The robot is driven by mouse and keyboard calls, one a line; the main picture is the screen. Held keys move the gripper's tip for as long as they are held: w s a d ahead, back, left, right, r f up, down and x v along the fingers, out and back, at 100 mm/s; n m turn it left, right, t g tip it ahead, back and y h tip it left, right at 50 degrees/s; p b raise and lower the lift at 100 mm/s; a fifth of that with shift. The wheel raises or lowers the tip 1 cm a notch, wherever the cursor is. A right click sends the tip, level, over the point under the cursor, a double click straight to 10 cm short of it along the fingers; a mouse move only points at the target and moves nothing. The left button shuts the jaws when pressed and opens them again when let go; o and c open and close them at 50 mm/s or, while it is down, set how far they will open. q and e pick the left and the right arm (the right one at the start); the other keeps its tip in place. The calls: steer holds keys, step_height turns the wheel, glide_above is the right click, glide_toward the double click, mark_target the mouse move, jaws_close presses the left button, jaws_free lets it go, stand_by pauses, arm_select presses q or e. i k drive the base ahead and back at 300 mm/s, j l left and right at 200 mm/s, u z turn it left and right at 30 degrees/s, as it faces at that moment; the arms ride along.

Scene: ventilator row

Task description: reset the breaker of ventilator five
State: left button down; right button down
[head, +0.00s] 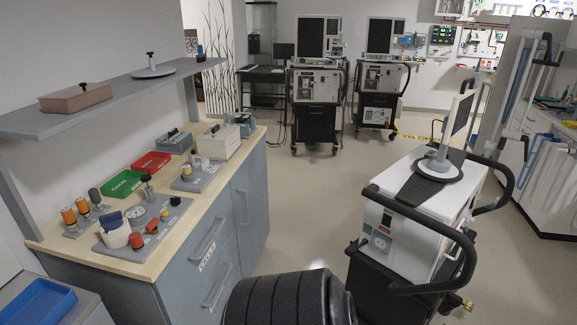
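Three ventilators on dark carts show in the head view. The nearest ventilator (412,217) stands at the right, a white box with a tilted screen (458,118) on top and black push handles (425,222). Its side facing me has a small panel (381,242) with a round fitting and a red label. Two more ventilators stand at the back, one in the middle (316,85) and one to its right (381,80). I cannot read which is number five, and cannot pick out a breaker. Neither of my grippers is in view.
A wooden-topped counter (222,164) at the left holds a green tray (123,184), a red tray (151,162), a gauge plate and other parts. A grey shelf (110,85) hangs above. A blue tray (38,303) is at lower left. Floor (310,195) between counter and nearest ventilator is clear.

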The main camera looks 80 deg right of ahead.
mark_target(386, 219)
steer(key=z, duration=3.4)
